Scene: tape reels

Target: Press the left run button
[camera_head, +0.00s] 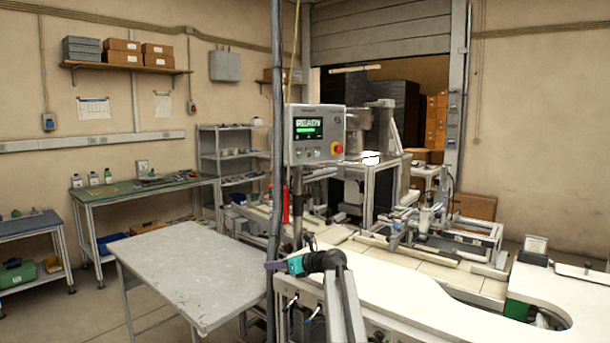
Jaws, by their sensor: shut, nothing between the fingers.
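A grey control panel (316,134) stands on a post near the middle of the view. Its lit screen (308,128) reads READY in green. A row of small buttons (308,154) sits under the screen; they are too small to tell which one is the left run button. A red stop knob (337,148) is at the panel's lower right. My gripper (269,266) is at the end of my arm, low in the view, pointing left. It appears shut and empty, below the panel and apart from it. Its fingertips are small and dark.
A dark vertical pole (277,90) runs just left of the panel. A bare grey table (190,270) stands at lower left. A white curved worktop (420,293) lies at lower right, with machinery (430,222) behind it. Open floor shows at far lower left.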

